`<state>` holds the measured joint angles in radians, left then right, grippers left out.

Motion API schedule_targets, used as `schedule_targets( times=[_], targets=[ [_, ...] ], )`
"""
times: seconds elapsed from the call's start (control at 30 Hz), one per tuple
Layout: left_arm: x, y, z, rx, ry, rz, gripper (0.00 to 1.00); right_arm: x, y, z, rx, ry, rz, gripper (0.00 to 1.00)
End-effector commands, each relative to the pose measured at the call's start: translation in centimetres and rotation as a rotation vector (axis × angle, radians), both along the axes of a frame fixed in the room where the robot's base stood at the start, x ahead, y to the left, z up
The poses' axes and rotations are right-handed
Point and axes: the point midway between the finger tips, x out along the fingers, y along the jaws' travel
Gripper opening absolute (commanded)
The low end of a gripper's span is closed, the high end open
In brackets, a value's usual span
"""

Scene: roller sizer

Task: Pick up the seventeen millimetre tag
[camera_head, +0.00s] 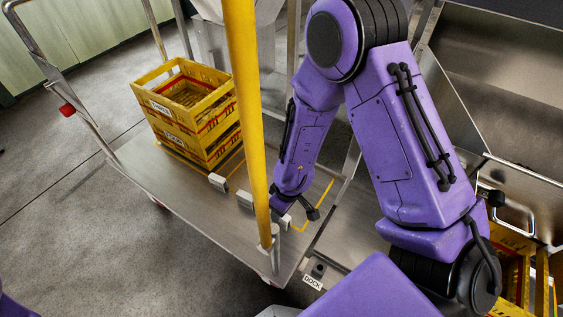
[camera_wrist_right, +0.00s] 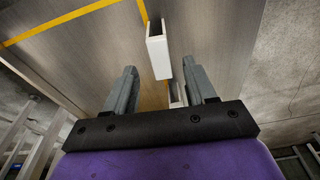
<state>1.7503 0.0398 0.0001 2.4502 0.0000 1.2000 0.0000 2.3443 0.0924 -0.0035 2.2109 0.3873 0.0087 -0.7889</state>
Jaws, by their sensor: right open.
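I cannot make out a seventeen millimetre marking in either view. In the head view, small pale blocks stand on the metal cart deck: one left of the yellow post (camera_head: 217,182) and another partly behind it (camera_head: 245,200). A white open-ended block (camera_wrist_right: 155,52) shows just beyond and between the fingertips. A second pale piece (camera_wrist_right: 177,95) is partly hidden by the right finger. My left gripper is not in view.
Stacked yellow crates (camera_head: 190,105) with white labels stand on the cart deck (camera_head: 165,190). A tall yellow post (camera_head: 245,110) rises close beside my right forearm. A DOCK label (camera_head: 312,282) lies by the deck's near corner. Another yellow crate (camera_head: 515,245) is at right.

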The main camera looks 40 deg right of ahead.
Motion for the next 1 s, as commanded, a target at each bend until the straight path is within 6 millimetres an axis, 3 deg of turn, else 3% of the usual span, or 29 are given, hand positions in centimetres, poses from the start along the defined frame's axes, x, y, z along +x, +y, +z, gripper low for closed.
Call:
schedule_targets(
  times=[0.43, 0.67, 0.83, 1.0],
  targets=[
    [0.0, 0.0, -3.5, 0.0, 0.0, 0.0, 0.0, 0.7, 0.4, -6.5, 0.0, 0.001, -0.002, 0.55],
    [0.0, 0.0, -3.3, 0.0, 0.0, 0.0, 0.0, 0.8, 0.4, -6.6, -0.001, 0.0, -0.002, 0.55],
    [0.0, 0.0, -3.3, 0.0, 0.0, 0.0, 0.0, 0.7, 0.4, -6.6, -0.001, 0.0, -0.001, 0.01],
    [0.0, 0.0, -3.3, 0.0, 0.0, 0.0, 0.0, 0.8, 0.4, -6.6, -0.002, -0.001, -0.002, 0.01]
  ],
)
